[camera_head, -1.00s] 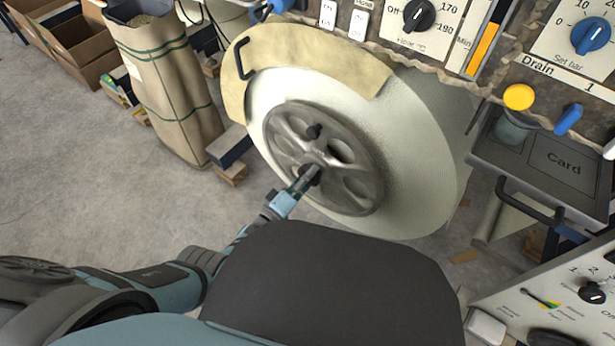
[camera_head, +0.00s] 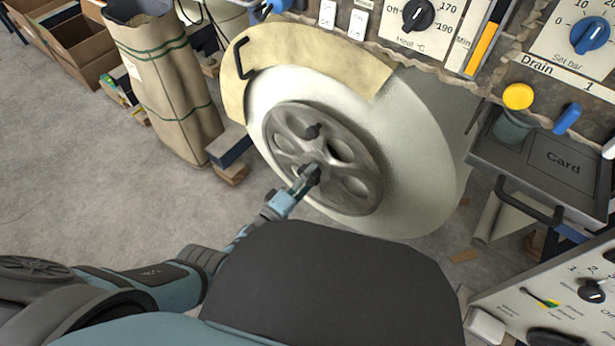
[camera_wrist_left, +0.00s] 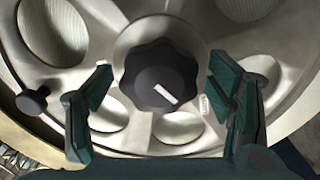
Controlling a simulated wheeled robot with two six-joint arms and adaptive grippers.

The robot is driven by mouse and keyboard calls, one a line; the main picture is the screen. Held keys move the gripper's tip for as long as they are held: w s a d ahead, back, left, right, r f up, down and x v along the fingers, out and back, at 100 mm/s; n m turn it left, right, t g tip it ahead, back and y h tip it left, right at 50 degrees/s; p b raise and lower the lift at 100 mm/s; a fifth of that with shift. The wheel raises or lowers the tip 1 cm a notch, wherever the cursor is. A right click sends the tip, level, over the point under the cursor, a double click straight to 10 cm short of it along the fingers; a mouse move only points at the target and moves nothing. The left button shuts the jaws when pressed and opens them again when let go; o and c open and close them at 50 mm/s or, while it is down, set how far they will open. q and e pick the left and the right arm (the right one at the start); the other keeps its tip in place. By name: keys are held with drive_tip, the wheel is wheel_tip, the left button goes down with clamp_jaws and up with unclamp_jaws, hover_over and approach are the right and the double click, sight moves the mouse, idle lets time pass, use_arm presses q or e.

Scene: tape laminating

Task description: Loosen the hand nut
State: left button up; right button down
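The hand nut is a black lobed knob (camera_wrist_left: 157,78) with a white line mark, at the hub of the grey spoked wheel (camera_wrist_left: 120,25). In the head view the wheel (camera_head: 350,190) lies against the large pale roll (camera_head: 425,150), and my gripper partly hides the nut. My left gripper (camera_wrist_left: 157,92) is open, with its green-padded fingers on either side of the nut and a gap visible on both sides. The left gripper (camera_head: 305,178) also shows in the head view, at the hub. My right gripper is not in view.
A small black crank knob (camera_head: 313,131) stands out from the wheel; it also shows in the wrist view (camera_wrist_left: 32,100). A control panel (camera_head: 420,35) is above the roll. A grey card tray (camera_head: 545,165) is at the right. A tall sack (camera_head: 165,90) stands at the left.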

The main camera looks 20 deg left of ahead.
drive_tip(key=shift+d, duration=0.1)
use_arm(q)
drive_tip(key=v, duration=1.2)
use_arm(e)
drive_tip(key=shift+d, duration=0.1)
